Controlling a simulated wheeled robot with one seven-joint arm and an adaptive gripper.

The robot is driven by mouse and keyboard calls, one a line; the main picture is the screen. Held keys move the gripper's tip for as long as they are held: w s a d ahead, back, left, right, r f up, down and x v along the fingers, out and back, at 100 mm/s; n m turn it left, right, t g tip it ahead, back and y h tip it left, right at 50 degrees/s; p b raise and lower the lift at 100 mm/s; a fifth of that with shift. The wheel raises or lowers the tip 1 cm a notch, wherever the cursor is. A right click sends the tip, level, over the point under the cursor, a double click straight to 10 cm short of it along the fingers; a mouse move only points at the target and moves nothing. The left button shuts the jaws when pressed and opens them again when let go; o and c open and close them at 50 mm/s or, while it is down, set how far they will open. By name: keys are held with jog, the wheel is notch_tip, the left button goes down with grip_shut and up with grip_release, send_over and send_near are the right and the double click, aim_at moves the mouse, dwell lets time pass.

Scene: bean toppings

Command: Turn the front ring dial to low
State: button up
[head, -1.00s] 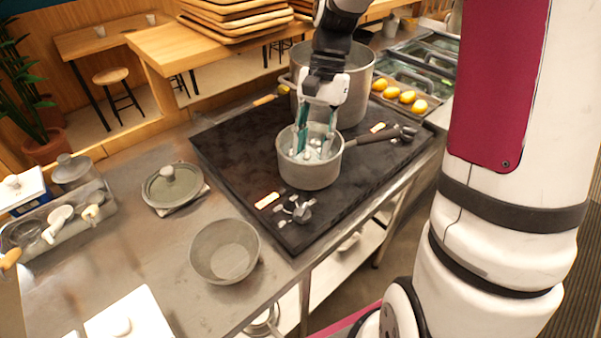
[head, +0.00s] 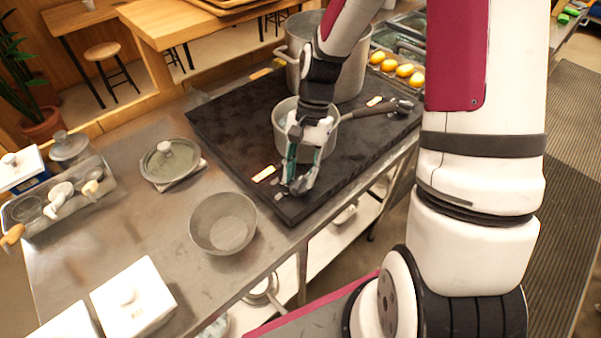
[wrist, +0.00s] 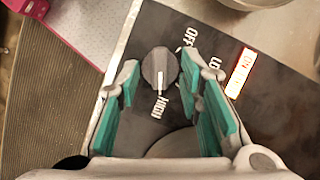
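The front ring dial (wrist: 159,70) is a dark grey round knob with a white pointer line. Its line points toward the word HIGH in the wrist view. The labels OFF and LOW sit to its upper right. My gripper (wrist: 158,78) is open, with one teal-padded finger on each side of the dial and a gap visible on both sides. In the head view my gripper (head: 298,185) points down at the front corner of the black cooktop (head: 225,120) and hides the dial. The small saucepan (head: 283,128) stands just behind it, partly covered by my gripper.
An orange-lit label (wrist: 240,72) lies beside the dial. A large pot (head: 345,80) stands at the back of the cooktop. A grey bowl (head: 222,225) and a lidded dish (head: 170,162) sit on the steel counter to the left. The cooktop's left part is clear.

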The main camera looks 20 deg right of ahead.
jog(key=shift+s+a+f, duration=0.1)
jog(key=shift+f, duration=0.15)
grip_shut()
